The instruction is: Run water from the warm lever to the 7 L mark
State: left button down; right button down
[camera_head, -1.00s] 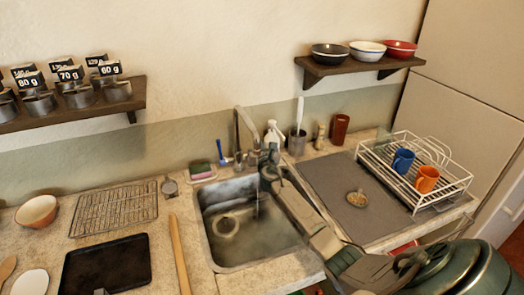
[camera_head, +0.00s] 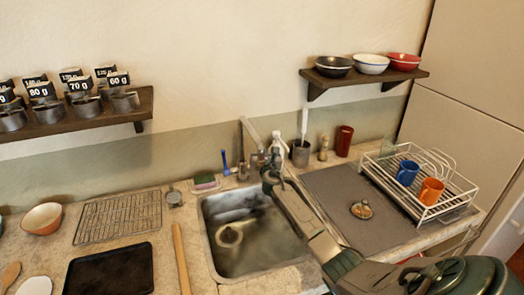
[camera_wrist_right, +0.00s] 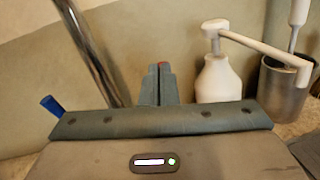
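The sink (camera_head: 215,215) is in the middle of the head view, its drain (camera_head: 229,237) showing through what looks like murky water. I cannot read a 7 L mark. The metal faucet (camera_head: 250,133) stands behind it; its pipe also shows in the right wrist view (camera_wrist_right: 88,50). My right gripper (camera_head: 270,165) is at the faucet's right side. In the right wrist view its fingers (camera_wrist_right: 158,85) are close together, with a small red piece (camera_wrist_right: 164,65) at their tips, possibly the warm lever. The gripper hides the lever area. My left gripper is not in view.
A white soap bottle (camera_head: 278,145) and a metal cup (camera_head: 300,153) stand right of the faucet, close to my right gripper. A blue-handled brush (camera_head: 224,160) and sponge (camera_head: 204,181) are left. A dish rack (camera_head: 430,210) and grey mat (camera_head: 330,190) lie right.

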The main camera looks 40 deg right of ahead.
jog(key=shift+r, duration=0.3)
jog(key=v, duration=1.1)
jog(key=shift+f, duration=0.25)
jog(key=shift+w, duration=0.1)
